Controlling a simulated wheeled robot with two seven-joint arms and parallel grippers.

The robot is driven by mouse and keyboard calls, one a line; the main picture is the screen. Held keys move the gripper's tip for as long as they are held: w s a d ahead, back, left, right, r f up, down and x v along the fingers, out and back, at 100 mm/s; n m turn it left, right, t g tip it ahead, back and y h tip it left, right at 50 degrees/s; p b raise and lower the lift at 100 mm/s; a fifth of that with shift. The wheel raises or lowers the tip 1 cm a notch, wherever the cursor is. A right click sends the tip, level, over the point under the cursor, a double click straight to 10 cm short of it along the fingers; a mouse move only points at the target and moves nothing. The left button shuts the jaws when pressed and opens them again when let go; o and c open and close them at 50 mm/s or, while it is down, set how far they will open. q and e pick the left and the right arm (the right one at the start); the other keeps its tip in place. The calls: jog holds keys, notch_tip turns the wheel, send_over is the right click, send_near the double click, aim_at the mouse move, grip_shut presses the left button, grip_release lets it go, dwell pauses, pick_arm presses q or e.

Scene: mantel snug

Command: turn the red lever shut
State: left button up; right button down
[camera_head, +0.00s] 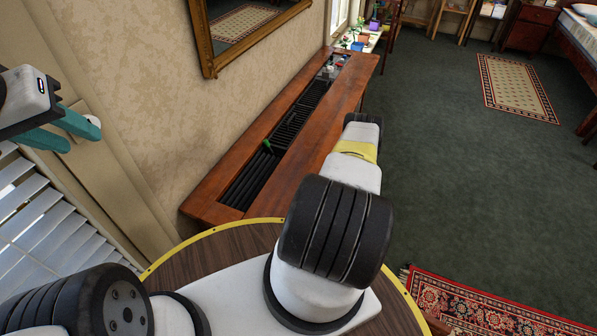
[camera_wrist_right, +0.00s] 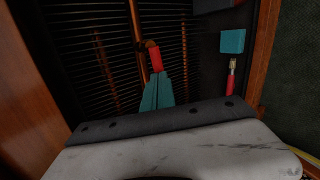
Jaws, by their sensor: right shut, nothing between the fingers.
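The red lever (camera_wrist_right: 155,59) shows in the right wrist view, on a copper-coloured fitting on a vertical pipe (camera_wrist_right: 137,35) in front of dark slats. My right gripper (camera_wrist_right: 157,77) is shut, its teal fingertips together right at the near end of the lever. I cannot tell whether they touch it. In the head view the right gripper is hidden beyond my own arm, and I cannot make out the lever. My left gripper (camera_head: 84,135) is at the far left of the head view, its teal fingers apart and empty, by the window blind.
A long wooden cabinet (camera_head: 330,130) with a dark slatted recess runs along the wall under a gilt-framed mirror (camera_head: 208,50). In the wrist view, a teal block (camera_wrist_right: 232,41) and a small red-and-brass piece (camera_wrist_right: 232,78) sit right of the lever. Carpet at right is open.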

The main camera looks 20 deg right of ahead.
jog(key=shift+w+a+f, duration=0.15)
jog(key=shift+w+f, duration=0.05)
jog(key=shift+w, duration=0.05)
jog(key=shift+f+n+t+h, duration=0.3)
dwell(0.6)
jog(key=shift+n+t+h, duration=0.4)
jog(key=shift+n, duration=0.1)
jog(key=f, duration=0.1)
jog(key=w+d+f, duration=0.1)
jog(key=f, duration=0.3)
jog(key=shift+w+d+f, duration=0.15)
jog(key=shift+w+d, duration=0.05)
jog(key=shift+d, duration=0.05)
jog(key=shift+w+d+f, duration=0.1)
jog(key=shift+w+d, duration=0.05)
jog(key=shift+d, duration=0.05)
dwell(0.8)
jog(key=s+d+r, duration=0.1)
jog(key=s+d, duration=0.1)
jog(key=s, duration=1.2)
jog(key=shift+r, duration=0.2)
